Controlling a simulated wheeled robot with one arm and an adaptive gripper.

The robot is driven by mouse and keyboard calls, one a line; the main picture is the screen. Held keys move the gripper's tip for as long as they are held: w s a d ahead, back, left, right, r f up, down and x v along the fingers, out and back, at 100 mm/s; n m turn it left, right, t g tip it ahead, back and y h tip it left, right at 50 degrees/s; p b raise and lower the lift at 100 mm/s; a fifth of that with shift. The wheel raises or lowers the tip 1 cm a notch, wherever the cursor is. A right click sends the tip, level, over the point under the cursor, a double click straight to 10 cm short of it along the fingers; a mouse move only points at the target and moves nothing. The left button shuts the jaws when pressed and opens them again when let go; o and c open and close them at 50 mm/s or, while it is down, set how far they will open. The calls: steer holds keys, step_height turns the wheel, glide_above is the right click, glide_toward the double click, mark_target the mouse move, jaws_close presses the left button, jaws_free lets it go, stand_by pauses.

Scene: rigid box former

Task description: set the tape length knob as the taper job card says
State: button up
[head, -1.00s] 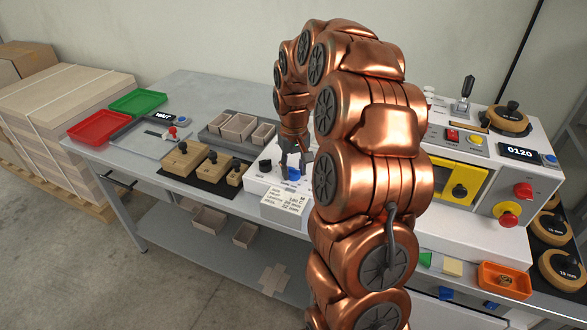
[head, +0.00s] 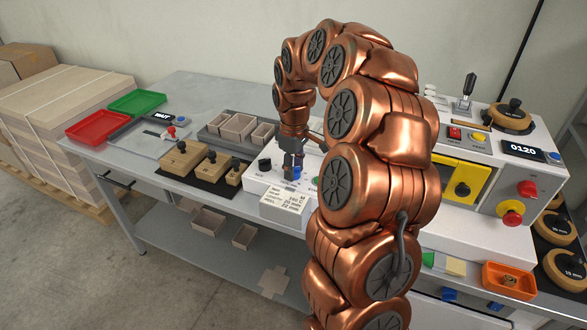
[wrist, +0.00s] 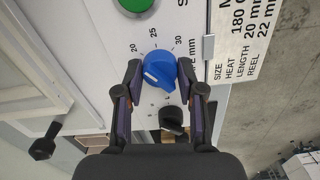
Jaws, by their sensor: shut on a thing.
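The blue tape length knob (wrist: 161,70) sits on the white taper panel, with 20, 25 and 30 marked on the scale above it in the wrist view. A white mark shows on the knob's lower left face; the exact setting is hard to read. My gripper (wrist: 160,75) is shut on the knob, one finger on each side. In the head view my gripper (head: 292,165) points down at the panel and mostly covers the knob (head: 290,174).
A black knob (wrist: 172,117) lies close below the blue one in the wrist view, and a green button (wrist: 136,4) above. In the head view, wooden blocks with black knobs (head: 183,160) stand left of the panel. My arm hides part of the machine.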

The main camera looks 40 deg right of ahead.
steer(key=shift+n, duration=0.6)
steer(key=o, duration=1.2)
steer(key=shift+c, duration=0.2)
step_height(320, 180, up, 12)
